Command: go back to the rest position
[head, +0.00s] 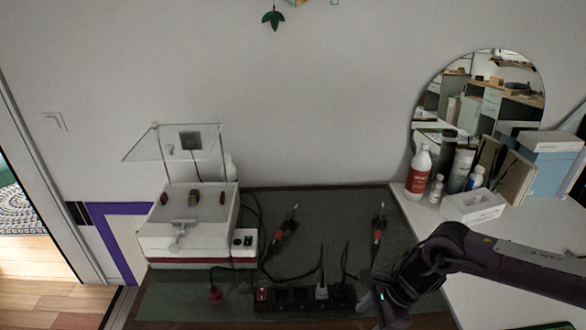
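My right arm comes in from the right edge, over the white surface, and bends down at the front of the green mat. Its dark end with my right gripper (377,302) is low in the picture, just right of the black power strip. I cannot make out its fingers or whether anything is between them. My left arm and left gripper are not in view.
A white machine with a raised clear lid (190,222) stands left on the green mat (340,205). Red-and-black tools with cords (284,230) and a black power strip (290,298) lie there. Bottles (418,172), boxes (472,206) and a round mirror (505,80) are right.

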